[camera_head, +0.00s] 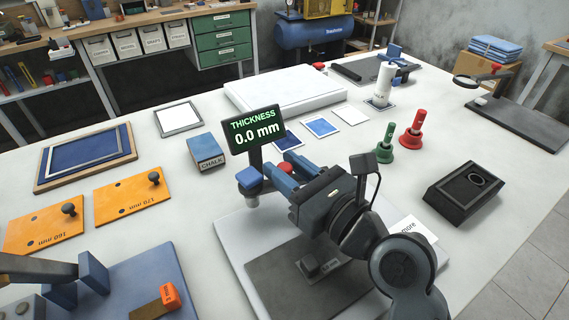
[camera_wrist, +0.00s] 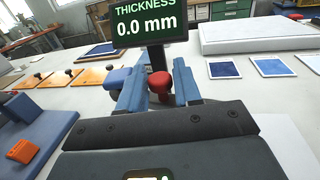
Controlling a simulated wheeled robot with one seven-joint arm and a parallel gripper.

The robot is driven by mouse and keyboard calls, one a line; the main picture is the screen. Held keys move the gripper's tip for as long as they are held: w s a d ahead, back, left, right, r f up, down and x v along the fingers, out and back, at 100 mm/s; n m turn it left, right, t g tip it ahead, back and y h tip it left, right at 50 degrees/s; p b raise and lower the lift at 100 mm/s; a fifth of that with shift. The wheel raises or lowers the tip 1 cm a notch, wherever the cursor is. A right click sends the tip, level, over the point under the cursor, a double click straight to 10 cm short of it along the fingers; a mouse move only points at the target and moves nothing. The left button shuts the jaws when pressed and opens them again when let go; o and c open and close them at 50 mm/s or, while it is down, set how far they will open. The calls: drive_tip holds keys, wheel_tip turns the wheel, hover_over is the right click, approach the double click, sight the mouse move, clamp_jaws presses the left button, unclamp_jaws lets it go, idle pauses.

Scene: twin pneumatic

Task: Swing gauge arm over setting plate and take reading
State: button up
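The gauge display (camera_head: 254,128) reads THICKNESS 0.0 mm; it also shows in the wrist view (camera_wrist: 148,21). Below it a blue gauge head (camera_head: 249,179) with a pale cylinder under it overhangs the left side of a white base (camera_head: 235,232). A red knob (camera_wrist: 161,83) sits beside the head. My gripper (camera_wrist: 160,75) has its blue fingers apart, one on each side of the knob; I cannot tell whether they touch it. A dark grey plate (camera_head: 275,272) lies on the base, bearing a small dark block (camera_head: 316,265) with an unreadable label. My arm hides part of the base.
A blue chalk box (camera_head: 206,151) stands left of the display. Orange plates (camera_head: 127,194) lie further left. Green (camera_head: 385,137) and red (camera_head: 413,130) handled tools and a black box (camera_head: 464,192) stand right. A white slab (camera_head: 285,90) lies behind.

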drive_tip(key=shift+w+a, duration=0.2)
drive_tip(key=shift+a, duration=0.05)
clamp_jaws()
idle(0.3)
